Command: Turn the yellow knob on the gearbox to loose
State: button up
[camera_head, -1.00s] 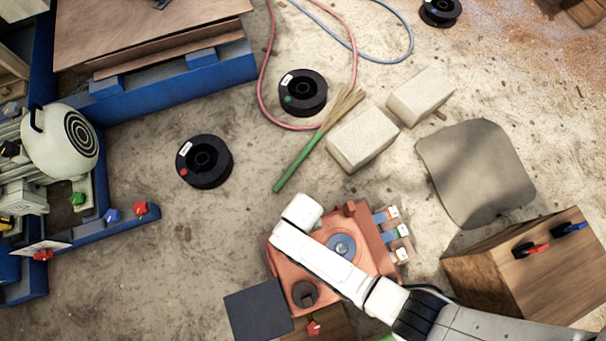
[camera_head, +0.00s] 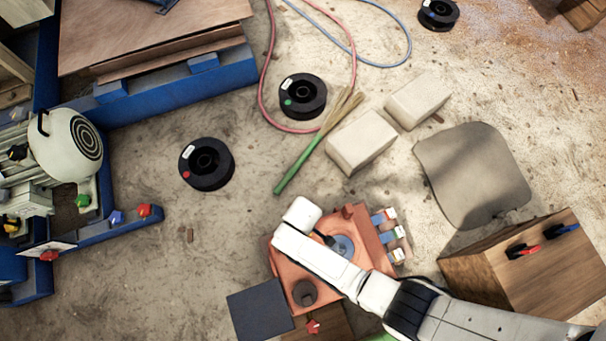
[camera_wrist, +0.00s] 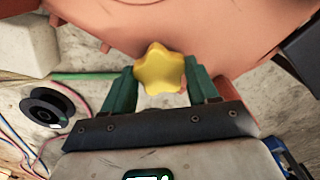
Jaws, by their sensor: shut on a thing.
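The gearbox (camera_head: 355,220) is an orange-red housing with a blue round cap (camera_head: 344,246) on its top, at the lower middle of the head view. The yellow knob (camera_wrist: 159,70) is star-shaped and sits against the orange housing (camera_wrist: 210,28) in the wrist view. My gripper (camera_wrist: 160,78) has its green fingers on both sides of the knob and is shut on it. The head view shows my white arm lying across the gearbox, and it hides the knob and the fingers there. I see no readable loose or tight mark.
A wooden box (camera_head: 480,275) with red and blue handles stands right of the gearbox. A dark square plate (camera_head: 259,308) lies at its left. Pale blocks (camera_head: 361,141), a green-handled brush (camera_head: 295,170) and black spools (camera_head: 206,163) lie behind.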

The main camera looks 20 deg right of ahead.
jog(key=shift+n+p, duration=0.3)
jog(key=shift+n, duration=1.9)
jog(key=o, duration=1.1)
jog(key=shift+c, duration=0.2)
notch_tip(320, 180, up, 11)
jog(key=p, duration=0.4)
